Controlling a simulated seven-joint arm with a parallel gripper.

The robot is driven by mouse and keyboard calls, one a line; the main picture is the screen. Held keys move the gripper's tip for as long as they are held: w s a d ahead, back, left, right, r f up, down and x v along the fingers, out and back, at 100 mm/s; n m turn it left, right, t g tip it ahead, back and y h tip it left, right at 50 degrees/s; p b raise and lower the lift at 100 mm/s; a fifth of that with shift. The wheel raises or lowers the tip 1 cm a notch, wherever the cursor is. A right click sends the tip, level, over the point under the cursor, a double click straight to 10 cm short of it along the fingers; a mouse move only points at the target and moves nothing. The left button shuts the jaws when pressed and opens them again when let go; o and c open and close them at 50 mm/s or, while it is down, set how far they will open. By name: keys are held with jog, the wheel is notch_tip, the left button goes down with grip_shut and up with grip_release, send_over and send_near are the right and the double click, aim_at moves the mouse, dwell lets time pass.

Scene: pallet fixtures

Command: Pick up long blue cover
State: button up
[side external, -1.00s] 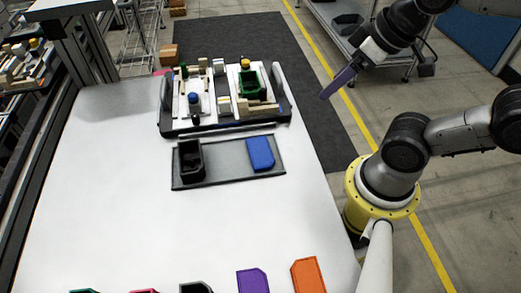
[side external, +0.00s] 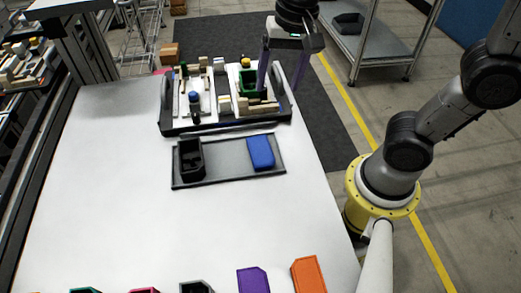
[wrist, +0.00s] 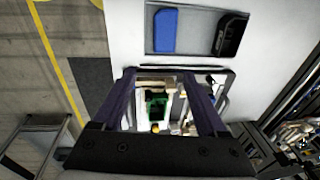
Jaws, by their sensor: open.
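The long blue cover (side external: 261,153) lies flat at the right end of a shallow grey tray (side external: 225,172) on the white table. It also shows at the top of the wrist view (wrist: 165,31). My gripper (side external: 280,88) is open and empty, with two long purple fingers pointing down over the right part of the pallet fixture. In the wrist view, its fingertips (wrist: 159,73) sit apart, with the green part between and below them. The blue cover is clear of the fingers, on the near side of the pallet in the side view.
The black-edged pallet (side external: 190,131) holds a green bin (side external: 249,83) and several small parts. Purple (side external: 253,281) and orange (side external: 309,275) pieces lie along the near edge. The white table between is clear.

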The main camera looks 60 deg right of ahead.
jog(key=g, duration=0.2)
send_over(261, 152)
notch_tip(261, 152, down, 4)
jog(key=shift+n, duration=0.4)
notch_tip(261, 152, down, 14)
jog(key=shift+f, duration=0.2)
jog(key=shift+c, duration=0.2)
jog(key=c, duration=1)
